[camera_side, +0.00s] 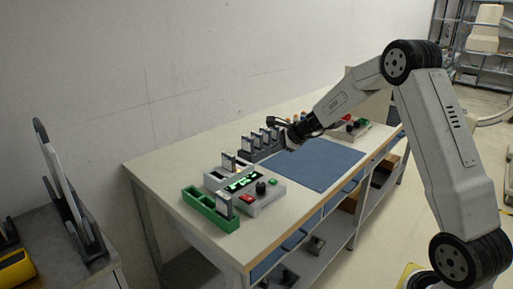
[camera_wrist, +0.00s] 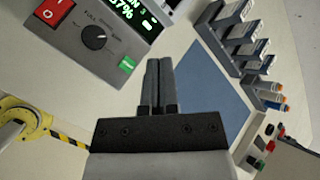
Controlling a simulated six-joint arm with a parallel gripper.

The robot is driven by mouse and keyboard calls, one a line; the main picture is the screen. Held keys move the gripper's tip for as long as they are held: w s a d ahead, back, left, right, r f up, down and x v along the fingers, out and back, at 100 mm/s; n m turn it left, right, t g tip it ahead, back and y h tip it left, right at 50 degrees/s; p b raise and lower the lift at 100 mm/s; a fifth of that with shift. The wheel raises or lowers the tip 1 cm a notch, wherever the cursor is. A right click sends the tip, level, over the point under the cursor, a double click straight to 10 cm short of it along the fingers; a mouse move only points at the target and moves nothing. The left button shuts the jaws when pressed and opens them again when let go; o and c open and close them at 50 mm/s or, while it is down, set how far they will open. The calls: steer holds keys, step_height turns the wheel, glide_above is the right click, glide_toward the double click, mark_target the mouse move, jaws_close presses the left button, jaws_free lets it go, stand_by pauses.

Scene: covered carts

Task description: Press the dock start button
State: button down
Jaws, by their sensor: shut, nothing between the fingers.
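A grey control box (camera_side: 262,201) with a lit green display stands on the near left part of the bench. It carries a red switch (camera_side: 246,198), a black knob (camera_side: 261,187) and a green button (camera_side: 272,182). In the wrist view the green button (camera_wrist: 127,64) is at the box's corner, left of my fingertips. My gripper (camera_wrist: 160,62) is shut and empty, apart from the button. In the side view my gripper (camera_side: 291,141) is above the bench, behind and right of the box. I cannot read the button's label.
A blue mat (camera_side: 318,168) lies in the bench's middle. A dark rack (camera_side: 260,143) with several upright modules stands behind it. A second control box (camera_side: 352,130) with red and green controls is farther right. A green holder (camera_side: 208,213) with an upright module sits at the left end.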

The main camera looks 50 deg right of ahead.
mark_target(276, 180)
steer(key=shift+f, duration=0.2)
steer(key=shift+f, duration=4.2)
steer(key=shift+f, duration=0.85)
steer(key=shift+r, duration=0.15)
stand_by(0.3)
steer(key=shift+r, duration=0.65)
steer(key=shift+r, duration=0.15)
steer(key=shift+r, duration=2.4)
